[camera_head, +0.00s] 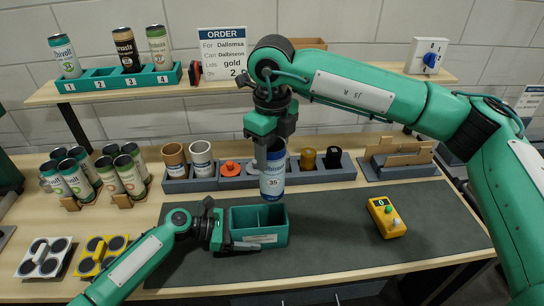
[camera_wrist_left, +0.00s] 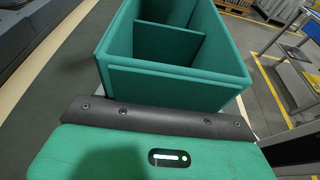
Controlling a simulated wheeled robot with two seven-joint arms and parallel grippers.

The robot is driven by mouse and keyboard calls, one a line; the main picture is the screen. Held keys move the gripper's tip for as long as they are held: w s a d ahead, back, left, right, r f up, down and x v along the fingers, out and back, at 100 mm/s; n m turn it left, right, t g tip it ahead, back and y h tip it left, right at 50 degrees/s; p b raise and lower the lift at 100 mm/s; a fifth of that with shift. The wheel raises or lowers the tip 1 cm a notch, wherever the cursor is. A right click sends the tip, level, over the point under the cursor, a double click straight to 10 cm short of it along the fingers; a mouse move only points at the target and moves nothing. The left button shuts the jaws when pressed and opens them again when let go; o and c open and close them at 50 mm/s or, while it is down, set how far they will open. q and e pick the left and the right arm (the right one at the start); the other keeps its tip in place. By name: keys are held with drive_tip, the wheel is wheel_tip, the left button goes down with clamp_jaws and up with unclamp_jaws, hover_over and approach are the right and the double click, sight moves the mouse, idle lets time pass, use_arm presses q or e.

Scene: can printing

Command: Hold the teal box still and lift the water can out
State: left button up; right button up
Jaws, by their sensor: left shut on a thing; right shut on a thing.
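The teal box (camera_head: 262,238) stands on the dark mat, with its divided compartments empty where I can see into them. My left gripper (camera_head: 226,232) is shut on the box's left end. In the left wrist view the box (camera_wrist_left: 180,85) shows close up, with a divider inside. The water can (camera_head: 272,184), white and blue with a "35" label, hangs upright above and behind the box. My right gripper (camera_head: 270,150) is shut on the can's upper part from above and hides some of it.
A grey rack (camera_head: 313,178) with brown, white, orange, amber and black items stands behind the can. Several cans (camera_head: 130,172) stand at the left. A yellow device (camera_head: 386,216) sits on the mat at right. A shelf (camera_head: 220,88) runs above. The mat (camera_head: 335,240) is clear between box and device.

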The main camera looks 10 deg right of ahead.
use_arm(q)
drive_tip(key=o, duration=0.8)
drive_tip(key=v, duration=1.2)
